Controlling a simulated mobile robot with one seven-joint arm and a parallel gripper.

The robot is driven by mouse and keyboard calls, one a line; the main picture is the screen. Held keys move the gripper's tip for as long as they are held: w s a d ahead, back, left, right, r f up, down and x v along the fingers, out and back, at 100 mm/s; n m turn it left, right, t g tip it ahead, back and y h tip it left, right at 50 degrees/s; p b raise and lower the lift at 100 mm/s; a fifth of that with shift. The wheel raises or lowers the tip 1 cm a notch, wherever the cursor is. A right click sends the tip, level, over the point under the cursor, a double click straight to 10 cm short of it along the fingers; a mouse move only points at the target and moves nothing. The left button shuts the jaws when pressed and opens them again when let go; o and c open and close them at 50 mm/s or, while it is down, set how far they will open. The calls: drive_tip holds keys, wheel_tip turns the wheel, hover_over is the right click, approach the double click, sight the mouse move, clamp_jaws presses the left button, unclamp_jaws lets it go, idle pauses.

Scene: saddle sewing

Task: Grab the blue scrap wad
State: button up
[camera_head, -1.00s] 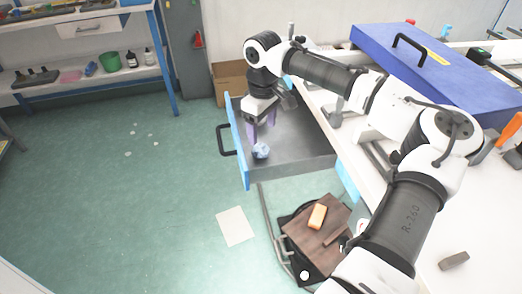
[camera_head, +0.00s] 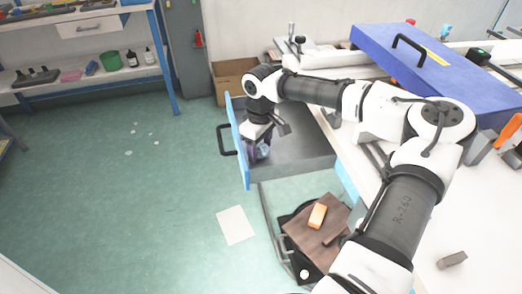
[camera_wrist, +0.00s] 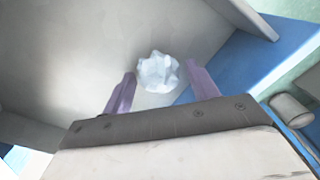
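The blue scrap wad (camera_wrist: 158,73) is a small, crumpled, pale blue ball on the floor of the open drawer (camera_head: 300,158). In the head view the wad (camera_head: 264,151) is partly hidden by my gripper (camera_head: 256,156), which is lowered into the drawer over it. In the wrist view my gripper (camera_wrist: 162,92) is open, with its two purple fingers apart.
The drawer's blue front (camera_head: 238,142) with a black handle (camera_head: 226,140) stands close to the left of my gripper. The white workbench (camera_head: 470,215) is at the right. A brown stool (camera_head: 312,235) bearing an orange block (camera_head: 317,215) stands below. A cardboard box (camera_head: 235,82) is behind.

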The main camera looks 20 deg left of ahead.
drive_tip(key=c, duration=0.8)
